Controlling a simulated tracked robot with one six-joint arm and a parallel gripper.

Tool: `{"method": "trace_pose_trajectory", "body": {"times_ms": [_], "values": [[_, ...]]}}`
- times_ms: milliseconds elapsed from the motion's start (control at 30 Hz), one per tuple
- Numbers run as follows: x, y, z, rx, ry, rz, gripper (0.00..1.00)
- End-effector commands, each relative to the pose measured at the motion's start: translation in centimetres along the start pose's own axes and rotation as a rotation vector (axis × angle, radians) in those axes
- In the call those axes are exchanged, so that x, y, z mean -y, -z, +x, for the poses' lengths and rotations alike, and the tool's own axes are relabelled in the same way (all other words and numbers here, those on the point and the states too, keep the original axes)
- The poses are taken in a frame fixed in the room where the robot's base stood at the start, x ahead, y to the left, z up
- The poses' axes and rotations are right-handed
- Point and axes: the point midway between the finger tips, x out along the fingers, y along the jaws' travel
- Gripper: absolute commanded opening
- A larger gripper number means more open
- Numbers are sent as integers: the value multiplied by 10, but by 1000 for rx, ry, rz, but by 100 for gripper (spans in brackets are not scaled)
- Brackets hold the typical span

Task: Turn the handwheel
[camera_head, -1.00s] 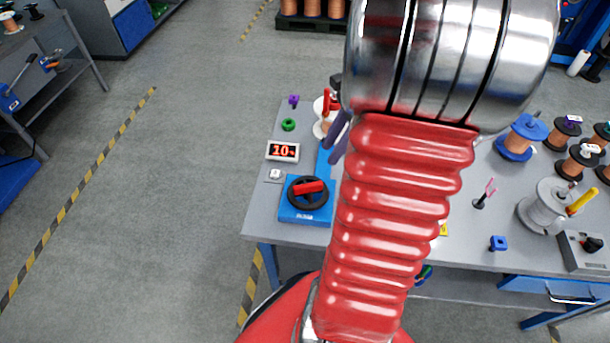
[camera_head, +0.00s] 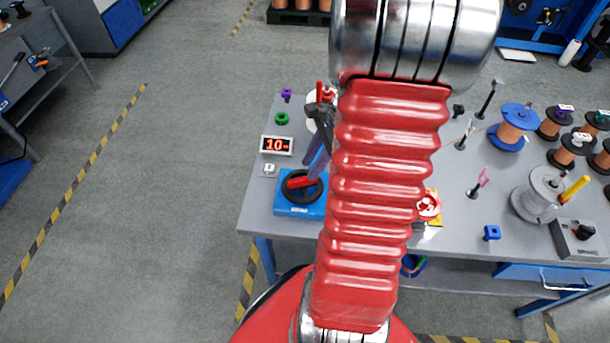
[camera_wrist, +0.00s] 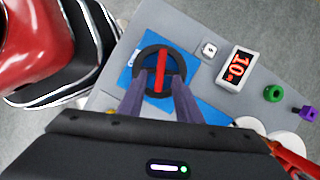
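The handwheel is a black ring with a red bar across it (camera_head: 301,182), mounted on a blue base (camera_head: 298,209) at the front left of the grey table. In the wrist view the handwheel (camera_wrist: 161,84) lies straight ahead, its red bar running between my fingers. My gripper (camera_wrist: 157,86) is open, with one finger either side of the bar. In the head view my gripper (camera_head: 312,163) is beside the wheel's upper right, partly hidden by my arm. I cannot tell whether the fingers touch the wheel.
A display reading about 10 (camera_head: 276,145) and a small white block (camera_head: 269,170) sit behind the wheel. A green ring (camera_head: 281,118) and purple piece (camera_head: 286,95) are farther back. Several spools and posts fill the right side. My arm hides the table's middle.

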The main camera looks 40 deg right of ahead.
Motion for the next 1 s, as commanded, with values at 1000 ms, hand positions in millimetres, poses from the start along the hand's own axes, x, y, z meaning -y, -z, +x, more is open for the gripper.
{"method": "trace_pose_trajectory", "body": {"times_ms": [1000], "values": [[0, 1, 50, 0, 1, 2, 12]]}}
